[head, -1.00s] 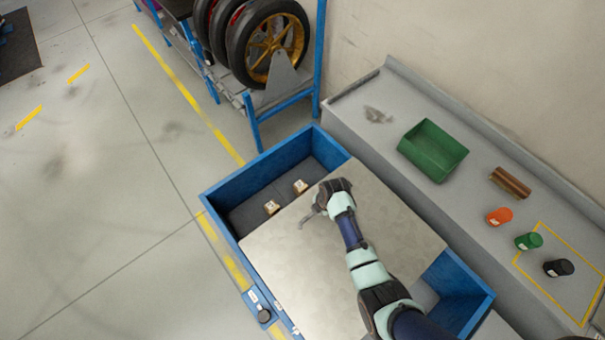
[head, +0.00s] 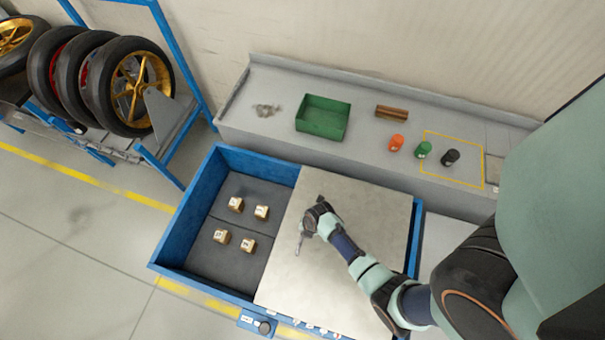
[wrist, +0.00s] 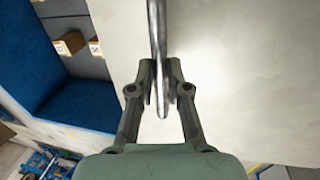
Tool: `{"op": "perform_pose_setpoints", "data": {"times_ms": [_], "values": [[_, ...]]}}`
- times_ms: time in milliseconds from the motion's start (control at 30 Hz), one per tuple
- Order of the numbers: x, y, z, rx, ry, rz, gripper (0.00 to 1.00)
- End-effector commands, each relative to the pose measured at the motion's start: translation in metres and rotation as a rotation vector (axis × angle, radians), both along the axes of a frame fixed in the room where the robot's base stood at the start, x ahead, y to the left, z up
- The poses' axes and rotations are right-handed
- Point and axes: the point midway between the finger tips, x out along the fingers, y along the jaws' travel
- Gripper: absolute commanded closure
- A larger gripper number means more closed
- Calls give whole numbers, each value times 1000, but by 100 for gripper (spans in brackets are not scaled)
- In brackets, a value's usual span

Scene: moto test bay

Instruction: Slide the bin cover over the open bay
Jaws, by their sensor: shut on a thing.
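The bin cover (head: 365,215) is a flat, pale metal sheet lying across the right part of the blue bin (head: 186,222). The left bay (head: 205,262) is open, with a dark floor and several small cartons in it. My gripper (head: 304,232) is at the cover's left part, on a thin metal handle (head: 297,246). In the wrist view, the fingers (wrist: 160,82) close on both sides of the handle bar (wrist: 156,25), with the cover beneath. Most of the bay under the cover is hidden.
A grey bench (head: 270,142) along the wall holds a green tray (head: 323,117), a brown block (head: 391,112) and orange, green and black containers. A blue wheel rack (head: 170,150) stands to the left. Grey floor (head: 70,255) is clear at lower left.

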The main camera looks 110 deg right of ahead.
Motion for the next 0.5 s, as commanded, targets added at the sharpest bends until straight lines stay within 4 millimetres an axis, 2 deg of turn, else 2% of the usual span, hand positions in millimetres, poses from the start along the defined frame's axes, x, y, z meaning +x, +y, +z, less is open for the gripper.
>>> {"op": "perform_pose_setpoints", "data": {"times_ms": [200, 233, 367, 500], "values": [[-1, 1, -1, 2, 2, 0, 100], [-1, 1, -1, 2, 2, 0, 82], [-1, 1, -1, 2, 2, 0, 60], [0, 1, -1, 1, 2, 0, 59]]}}
